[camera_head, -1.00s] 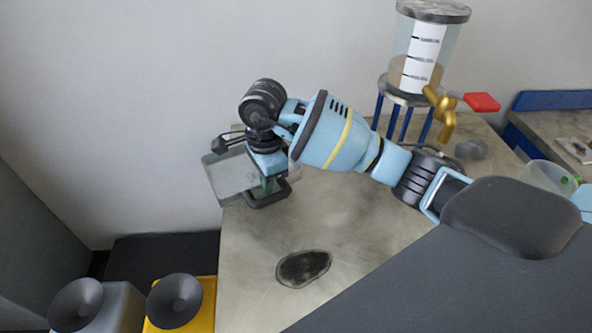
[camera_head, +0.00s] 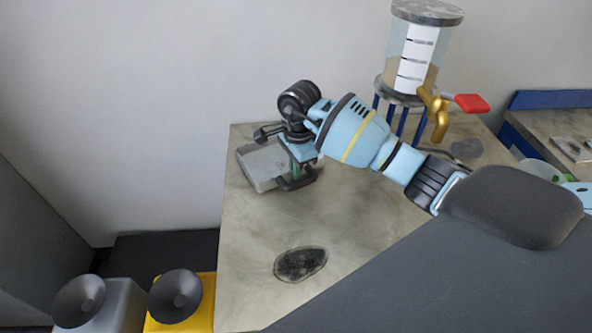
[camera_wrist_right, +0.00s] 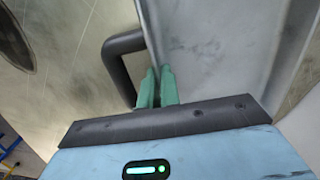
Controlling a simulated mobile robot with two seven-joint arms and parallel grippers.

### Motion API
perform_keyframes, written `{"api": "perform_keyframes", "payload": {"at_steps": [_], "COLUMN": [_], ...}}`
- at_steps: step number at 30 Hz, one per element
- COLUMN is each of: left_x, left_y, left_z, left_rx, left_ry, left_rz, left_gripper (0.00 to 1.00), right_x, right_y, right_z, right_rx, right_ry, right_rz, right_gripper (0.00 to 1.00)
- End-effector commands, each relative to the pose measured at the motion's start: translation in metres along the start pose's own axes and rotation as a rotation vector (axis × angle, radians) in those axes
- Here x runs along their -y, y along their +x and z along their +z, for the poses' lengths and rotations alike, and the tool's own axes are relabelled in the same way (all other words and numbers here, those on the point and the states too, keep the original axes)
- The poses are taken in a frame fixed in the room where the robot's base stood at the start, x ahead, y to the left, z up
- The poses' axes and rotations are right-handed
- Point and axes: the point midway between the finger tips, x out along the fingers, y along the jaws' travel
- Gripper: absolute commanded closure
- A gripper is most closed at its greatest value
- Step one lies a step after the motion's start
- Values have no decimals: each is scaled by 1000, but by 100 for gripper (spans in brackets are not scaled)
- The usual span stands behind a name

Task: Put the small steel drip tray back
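The small steel drip tray (camera_head: 257,168) is a shallow grey box at the back left of the table, with a dark loop handle (camera_head: 305,181) on its near right side. My right gripper (camera_head: 296,165) is over that side. In the right wrist view its green fingers (camera_wrist_right: 158,84) are close together at the tray's edge beside the handle (camera_wrist_right: 116,62), and the tray (camera_wrist_right: 215,45) fills the right part. The fingers appear shut on the tray's edge. I cannot tell whether the tray touches the tabletop. My left gripper is not in view.
A clear vessel (camera_head: 423,50) with a brass tap (camera_head: 439,112) and red lever (camera_head: 471,103) stands on a blue-legged stand at the back. A dark patch (camera_head: 301,264) lies on the table (camera_head: 245,240). Grey and yellow containers (camera_head: 190,309) stand at lower left.

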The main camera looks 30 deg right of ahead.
Motion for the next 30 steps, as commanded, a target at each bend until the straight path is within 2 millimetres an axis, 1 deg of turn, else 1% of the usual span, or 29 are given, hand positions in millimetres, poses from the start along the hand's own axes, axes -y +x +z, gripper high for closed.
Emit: {"api": "perform_keyframes", "payload": {"at_steps": [3, 14, 15, 18, 20, 27, 30], "left_x": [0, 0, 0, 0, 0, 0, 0], "left_y": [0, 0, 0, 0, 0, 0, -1], "left_z": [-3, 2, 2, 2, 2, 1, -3], "left_rx": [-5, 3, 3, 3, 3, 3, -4], "left_ry": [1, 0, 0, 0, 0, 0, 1], "left_rz": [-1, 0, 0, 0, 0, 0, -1], "left_gripper": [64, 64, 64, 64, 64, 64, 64], "right_x": [1, 1, 1, 1, 1, 1, 1], "right_y": [7, 12, 13, 12, 12, 12, 6], "right_z": [0, -1, -1, 0, 0, 0, 0], "right_rx": [2, 0, 0, 0, 0, 0, 2], "right_ry": [1, 1, 1, 1, 1, 1, 1], "right_rz": [-6, -5, -3, -4, -4, -4, -6], "right_gripper": [100, 100, 93, 80, 74, 74, 74]}}
